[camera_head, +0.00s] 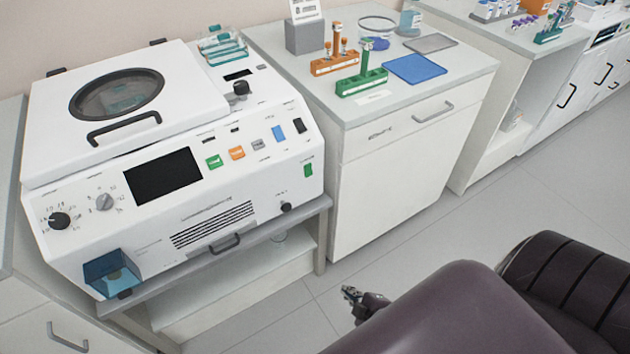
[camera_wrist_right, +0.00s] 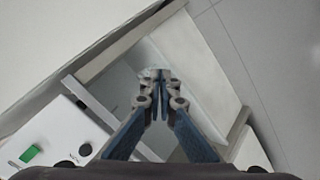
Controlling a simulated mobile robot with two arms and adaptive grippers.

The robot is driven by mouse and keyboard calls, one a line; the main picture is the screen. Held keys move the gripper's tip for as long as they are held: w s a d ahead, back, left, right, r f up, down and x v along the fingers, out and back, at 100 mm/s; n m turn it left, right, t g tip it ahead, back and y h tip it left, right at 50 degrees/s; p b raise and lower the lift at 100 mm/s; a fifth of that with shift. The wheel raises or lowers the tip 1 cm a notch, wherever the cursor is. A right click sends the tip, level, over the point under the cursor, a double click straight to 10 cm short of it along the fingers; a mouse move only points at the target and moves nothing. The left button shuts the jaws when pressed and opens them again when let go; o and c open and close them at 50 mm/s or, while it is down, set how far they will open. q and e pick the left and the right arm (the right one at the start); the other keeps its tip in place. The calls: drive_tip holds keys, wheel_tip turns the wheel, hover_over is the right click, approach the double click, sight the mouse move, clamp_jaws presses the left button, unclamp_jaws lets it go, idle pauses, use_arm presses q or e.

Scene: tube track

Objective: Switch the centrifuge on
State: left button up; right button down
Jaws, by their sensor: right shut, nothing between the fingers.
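The white centrifuge (camera_head: 120,215) stands on a grey-topped bench at the left, its lid (camera_head: 125,105) with a round window down. Its screen (camera_head: 163,176) is dark. A green rocker switch (camera_head: 308,170) sits at the right end of its front panel; a green switch also shows in the right wrist view (camera_wrist_right: 30,154). My right gripper (camera_head: 350,292) is low in front of the cabinets, to the right of the centrifuge and apart from it. In the right wrist view its fingers (camera_wrist_right: 161,76) are together and empty. My left gripper is out of view.
The panel also carries a green button (camera_head: 214,162), an orange button (camera_head: 237,153), a blue switch (camera_head: 279,133) and dark knobs. A counter (camera_head: 290,75) to the right holds an orange rack (camera_head: 335,65), a green rack (camera_head: 362,82) and a blue pad (camera_head: 415,69). Floor is clear in front.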

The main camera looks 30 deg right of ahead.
sight(310, 175)
drive_tip(key=w+d+r+n+t, duration=0.1)
drive_tip(key=w+r+n+t, duration=0.1)
drive_tip(key=r, duration=0.7)
drive_tip(key=w+d+r+n+t, duration=0.1)
drive_tip(key=w+r+n+t, duration=0.1)
drive_tip(key=w+r, duration=0.3)
drive_tip(key=w+d+r+n+t, duration=0.1)
drive_tip(key=w+r+n+t, duration=0.1)
drive_tip(key=r, duration=1)
drive_tip(key=shift+w+d+r+n+t+y+b, duration=0.35)
drive_tip(key=shift+w+n, duration=0.4)
drive_tip(key=shift+n, duration=0.45)
drive_tip(key=shift+f, duration=0.1)
drive_tip(key=w, duration=0.4)
drive_tip(key=w+f, duration=0.1)
drive_tip(key=w, duration=0.3)
drive_tip(key=w+p, duration=0.1)
drive_tip(key=w, duration=0.3)
drive_tip(key=shift+w+f, duration=0.35)
drive_tip(key=shift+w, duration=0.6)
